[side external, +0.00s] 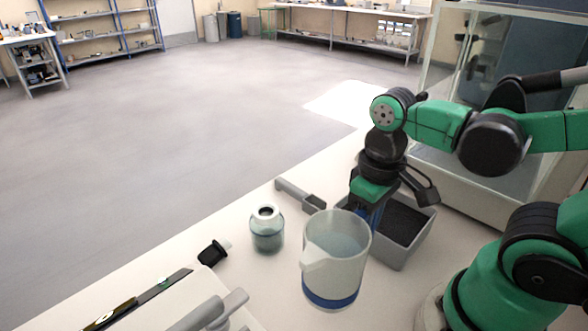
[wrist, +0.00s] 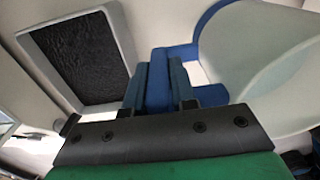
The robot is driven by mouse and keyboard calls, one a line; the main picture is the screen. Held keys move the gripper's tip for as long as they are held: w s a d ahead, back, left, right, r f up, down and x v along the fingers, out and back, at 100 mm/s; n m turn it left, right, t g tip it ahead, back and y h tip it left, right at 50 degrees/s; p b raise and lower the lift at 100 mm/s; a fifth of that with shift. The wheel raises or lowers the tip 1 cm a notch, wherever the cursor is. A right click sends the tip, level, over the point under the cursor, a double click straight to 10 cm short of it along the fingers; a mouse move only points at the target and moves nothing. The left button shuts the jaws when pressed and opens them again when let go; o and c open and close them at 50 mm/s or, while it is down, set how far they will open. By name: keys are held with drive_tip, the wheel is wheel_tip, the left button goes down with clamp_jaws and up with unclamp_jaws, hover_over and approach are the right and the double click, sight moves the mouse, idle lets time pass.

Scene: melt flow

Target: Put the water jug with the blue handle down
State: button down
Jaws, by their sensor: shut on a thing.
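The water jug (side external: 333,262) is a translucent pale jug with a blue band near its base and a spout facing left. Its blue handle (wrist: 185,60) shows in the wrist view between the two fingers of my gripper (wrist: 160,88). My gripper (side external: 368,212) is shut on the handle, at the jug's back right side in the side view. The jug is upright. It appears low over the white table, but I cannot tell whether its base touches the surface. The handle is mostly hidden by my gripper in the side view.
A grey tray (side external: 398,262) of black granules stands right behind the jug; it also shows in the wrist view (wrist: 118,30). A black-capped item (side external: 213,252) and a glass cabinet (side external: 475,190) are nearby.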

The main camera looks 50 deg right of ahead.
drive_tip(key=shift+f, duration=2.05)
drive_tip(key=c, duration=0.7)
unclamp_jaws()
drive_tip(key=shift+f, duration=0.15)
wheel_tip(320, 180, up, 12)
drive_tip(key=w+f+t, duration=0.1)
drive_tip(key=w+t, duration=0.1)
drive_tip(key=w+f+t, duration=0.1)
drive_tip(key=w+t, duration=0.1)
drive_tip(key=w, duration=0.1)
drive_tip(key=w+f+t, duration=0.1)
drive_tip(key=w+t, duration=0.1)
drive_tip(key=t, duration=0.1)
drive_tip(key=shift+w+d+f, duration=0.2)
drive_tip(key=shift+w+d, duration=0.05)
drive_tip(key=shift+w, duration=0.05)
